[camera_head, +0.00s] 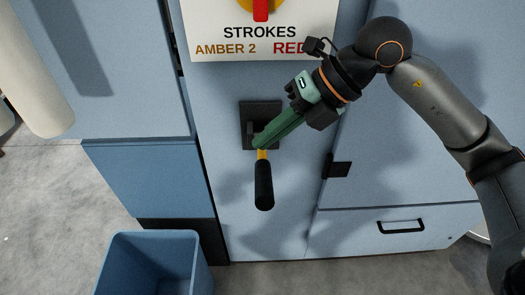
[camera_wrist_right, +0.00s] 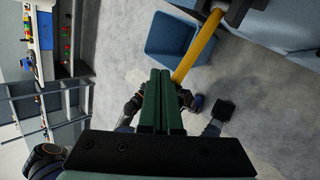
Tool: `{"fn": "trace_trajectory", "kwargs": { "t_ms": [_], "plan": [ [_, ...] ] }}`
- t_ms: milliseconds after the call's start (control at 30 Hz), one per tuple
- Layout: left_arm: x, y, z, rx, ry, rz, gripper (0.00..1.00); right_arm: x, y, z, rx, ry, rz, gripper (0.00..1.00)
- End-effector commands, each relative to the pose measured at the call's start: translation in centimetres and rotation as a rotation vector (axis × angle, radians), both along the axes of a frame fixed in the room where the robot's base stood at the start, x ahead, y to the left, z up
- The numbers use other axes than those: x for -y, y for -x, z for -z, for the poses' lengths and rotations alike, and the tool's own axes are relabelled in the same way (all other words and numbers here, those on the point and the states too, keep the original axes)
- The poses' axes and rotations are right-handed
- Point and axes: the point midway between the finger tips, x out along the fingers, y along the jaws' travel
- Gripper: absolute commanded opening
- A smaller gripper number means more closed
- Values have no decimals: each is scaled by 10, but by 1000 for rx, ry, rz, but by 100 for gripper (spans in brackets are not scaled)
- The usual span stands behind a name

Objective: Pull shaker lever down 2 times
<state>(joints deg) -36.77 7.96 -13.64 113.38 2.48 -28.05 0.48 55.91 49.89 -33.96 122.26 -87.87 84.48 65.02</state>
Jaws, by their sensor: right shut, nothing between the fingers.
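The shaker lever is a yellow rod with a black grip (camera_head: 264,187). It comes out of a black mounting plate (camera_head: 262,110) on the blue machine front, and its grip lies below the plate in the head view. The yellow rod (camera_wrist_right: 200,48) also shows in the right wrist view, beside the fingertips. My right gripper (camera_head: 257,144) has its green fingers shut and empty, their tips at the top of the yellow rod in the head view. I cannot tell whether they touch it. In the right wrist view the fingers (camera_wrist_right: 160,74) lie together. My left gripper is not in view.
A white sign (camera_head: 260,45) reading STROKES, AMBER 2 and RED, with a red pointer, is above the lever. A blue bin (camera_head: 150,240) stands on the floor at lower left. A drawer with a black handle (camera_head: 401,226) and a black latch (camera_head: 337,168) are to the right.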

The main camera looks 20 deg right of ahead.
Motion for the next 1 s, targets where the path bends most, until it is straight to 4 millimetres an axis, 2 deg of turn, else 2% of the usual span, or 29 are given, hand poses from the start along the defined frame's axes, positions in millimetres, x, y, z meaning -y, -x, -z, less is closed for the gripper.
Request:
{"fn": "trace_trajectory", "kwargs": {
  "t_ms": [333,800,1000],
  "plan": [
    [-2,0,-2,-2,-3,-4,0,0,-1,-3,1,-1,-1,0],
    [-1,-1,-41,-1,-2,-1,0,4,-14,-46,0,-1,0,0],
    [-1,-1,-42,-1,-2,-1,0,5,-16,-47,0,-1,-2,0]
  ]
}}
